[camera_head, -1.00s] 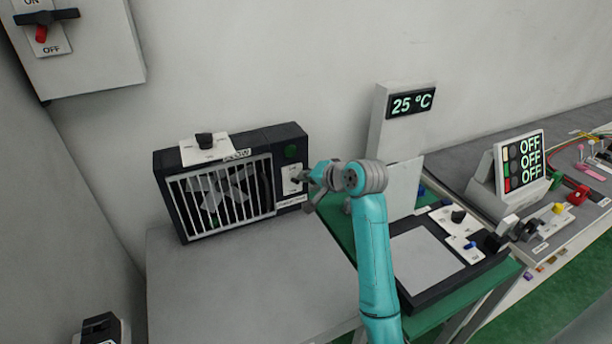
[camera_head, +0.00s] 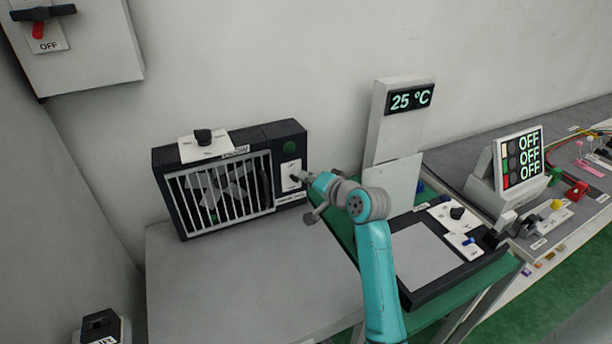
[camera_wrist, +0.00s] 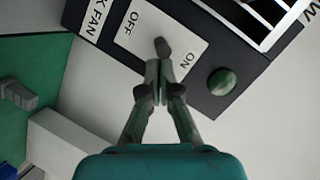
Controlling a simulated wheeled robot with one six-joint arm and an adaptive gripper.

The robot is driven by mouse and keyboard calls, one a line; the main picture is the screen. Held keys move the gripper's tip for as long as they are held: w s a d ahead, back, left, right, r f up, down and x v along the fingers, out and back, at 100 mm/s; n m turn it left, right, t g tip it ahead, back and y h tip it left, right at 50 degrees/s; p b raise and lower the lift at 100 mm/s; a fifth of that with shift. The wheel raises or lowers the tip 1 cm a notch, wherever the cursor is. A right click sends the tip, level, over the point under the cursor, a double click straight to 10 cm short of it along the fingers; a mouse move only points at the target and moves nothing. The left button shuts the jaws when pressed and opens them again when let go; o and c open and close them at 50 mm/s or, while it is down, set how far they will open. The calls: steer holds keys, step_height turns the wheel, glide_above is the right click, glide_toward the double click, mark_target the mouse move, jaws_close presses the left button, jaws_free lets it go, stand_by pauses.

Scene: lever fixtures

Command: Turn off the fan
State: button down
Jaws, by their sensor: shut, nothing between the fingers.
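The fan (camera_head: 220,185) is a black box with a white grille, standing on the grey table. Its right front carries a white switch plate (camera_head: 290,174). In the wrist view the plate (camera_wrist: 188,40) is marked OFF on one side and ON on the other, with a dark switch lever (camera_wrist: 163,47) between them. A round green lamp (camera_wrist: 222,81) sits beside the ON end. My gripper (camera_wrist: 155,66) is shut and empty, its tips just at the lever; I cannot tell whether they touch. In the head view my gripper (camera_head: 299,177) points at the plate.
A white plate with a black knob (camera_head: 203,137) sits on top of the fan. The grey table (camera_head: 240,285) before the fan is clear.

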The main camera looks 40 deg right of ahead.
steer(key=t, duration=0.1)
steer(key=f+t, duration=0.1)
steer(key=shift+s+a+f+t, duration=0.1)
steer(key=shift+s+f+t, duration=0.1)
steer(key=shift+f+t, duration=0.15)
steer(key=shift+f+n, duration=0.3)
steer(key=shift+f, duration=0.05)
steer(key=shift+r, duration=0.1)
